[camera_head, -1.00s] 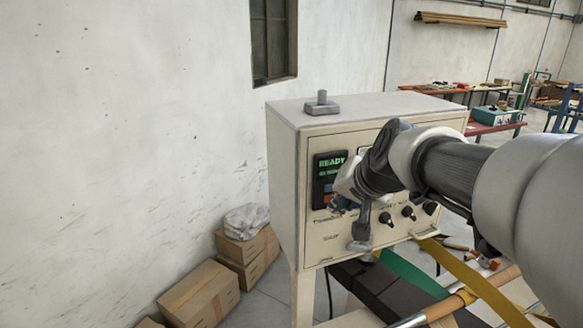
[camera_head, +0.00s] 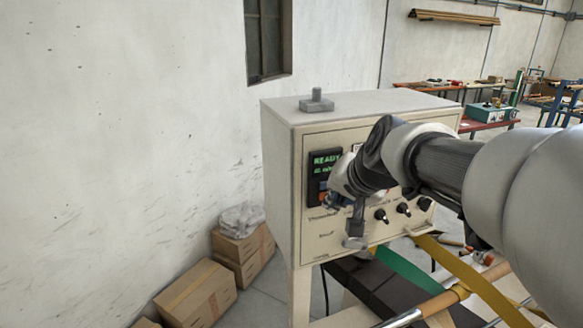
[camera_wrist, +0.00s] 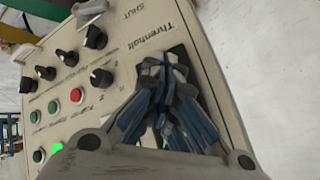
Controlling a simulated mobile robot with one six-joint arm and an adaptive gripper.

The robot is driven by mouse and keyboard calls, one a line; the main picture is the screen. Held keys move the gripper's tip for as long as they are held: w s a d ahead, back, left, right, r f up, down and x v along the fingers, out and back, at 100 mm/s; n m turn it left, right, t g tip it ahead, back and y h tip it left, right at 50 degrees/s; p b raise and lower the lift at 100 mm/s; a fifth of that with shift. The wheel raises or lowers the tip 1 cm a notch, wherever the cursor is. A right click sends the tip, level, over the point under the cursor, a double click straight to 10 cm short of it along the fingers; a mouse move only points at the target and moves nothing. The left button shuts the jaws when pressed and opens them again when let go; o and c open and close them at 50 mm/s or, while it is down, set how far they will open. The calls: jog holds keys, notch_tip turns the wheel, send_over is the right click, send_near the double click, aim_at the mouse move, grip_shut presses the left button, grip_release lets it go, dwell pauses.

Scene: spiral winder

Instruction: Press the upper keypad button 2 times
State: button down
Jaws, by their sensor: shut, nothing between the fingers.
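The black keypad module (camera_head: 313,170) is on the left of the beige control box's front face. Its green screen text appears to read READY. Blue and orange button colours show at its lower part, but I cannot tell the separate buttons clearly. My gripper (camera_head: 327,198) is shut and empty, with its tips close to the module's lower part. In the wrist view the shut blue-grey fingers (camera_wrist: 160,68) cover most of the black module (camera_wrist: 199,84). The upper button is not clearly visible there, and I cannot tell whether the tips touch it.
The control box (camera_head: 280,190) also carries black knobs (camera_head: 403,209), and the wrist view shows red and green buttons (camera_wrist: 76,95) beside the fingers. A grey block (camera_head: 317,101) sits on top. Cardboard boxes (camera_head: 195,293) stand at lower left. Yellow strapping (camera_head: 470,278) crosses below my arm.

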jog(key=shift+w, duration=0.1)
dwell(0.4)
jog(key=shift+w+a, duration=0.15)
jog(key=shift+w, duration=0.2)
jog(key=shift+w+a, duration=0.1)
jog(key=shift+w, duration=0.3)
dwell(0.7)
jog(key=shift+s, duration=0.1)
jog(key=shift+s+d+b, duration=0.25)
jog(key=shift+s+b, duration=0.05)
jog(key=shift+s, duration=0.45)
jog(key=s, duration=0.1)
jog(key=s+d+b, duration=0.1)
jog(key=s, duration=0.1)
jog(key=s+b, duration=0.1)
jog(key=shift+s+d, duration=0.3)
jog(key=shift+s, duration=0.05)
